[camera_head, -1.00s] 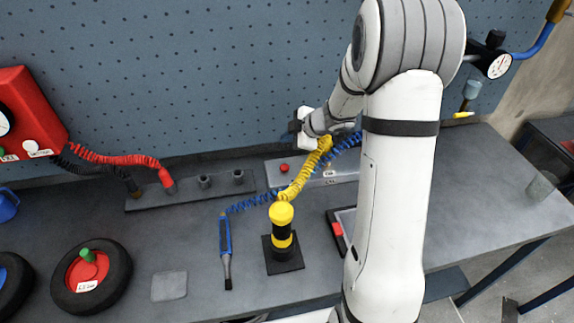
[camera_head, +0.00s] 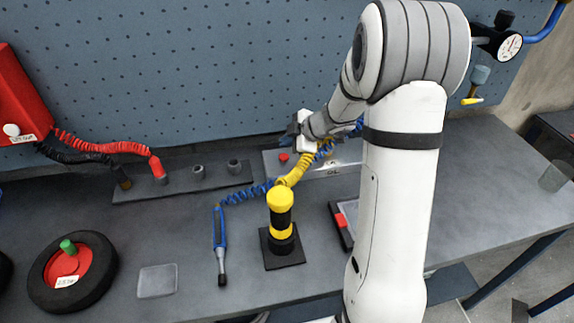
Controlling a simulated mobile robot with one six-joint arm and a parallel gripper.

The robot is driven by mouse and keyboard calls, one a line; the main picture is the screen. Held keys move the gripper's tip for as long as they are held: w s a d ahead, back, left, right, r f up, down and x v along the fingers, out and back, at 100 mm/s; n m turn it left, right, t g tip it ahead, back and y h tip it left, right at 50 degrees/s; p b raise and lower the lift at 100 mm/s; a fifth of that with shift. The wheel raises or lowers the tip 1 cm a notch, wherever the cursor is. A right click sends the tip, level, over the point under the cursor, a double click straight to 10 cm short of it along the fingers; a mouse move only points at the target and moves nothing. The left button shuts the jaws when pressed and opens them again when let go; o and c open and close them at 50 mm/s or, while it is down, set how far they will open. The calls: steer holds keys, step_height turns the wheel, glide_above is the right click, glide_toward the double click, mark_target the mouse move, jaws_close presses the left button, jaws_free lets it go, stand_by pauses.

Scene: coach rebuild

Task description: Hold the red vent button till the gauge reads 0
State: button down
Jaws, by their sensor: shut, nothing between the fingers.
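A small red button (camera_head: 284,157) sits on the left end of a low grey box (camera_head: 345,168) at the back of the bench. My gripper (camera_head: 303,140) is shut and empty, just right of the button and above the box. Its fingertips are too small and partly hidden to make out, and I cannot tell whether they touch anything. A round white gauge (camera_head: 510,45) is mounted on the wall fitting at the upper right. Its needle is too small to read.
A yellow and black post (camera_head: 281,225) with coiled hoses stands in front of the box. A red box (camera_head: 20,100) hangs at the left. The right bench is mostly clear.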

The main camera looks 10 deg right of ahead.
mark_target(287, 158)
steer(key=shift+f+b, duration=0.35)
steer(key=shift+f, duration=0.8)
steer(key=shift+f, duration=0.15)
stand_by(1.0)
steer(key=shift+f, duration=0.25)
steer(key=shift+f, duration=0.55)
stand_by(0.7)
stand_by(2.9)
steer(key=shift+r+p, duration=0.95)
steer(key=shift+r, duration=0.05)
step_height(287, 158, up, 5)
steer(key=p, duration=0.5)
steer(key=shift+p, duration=0.4)
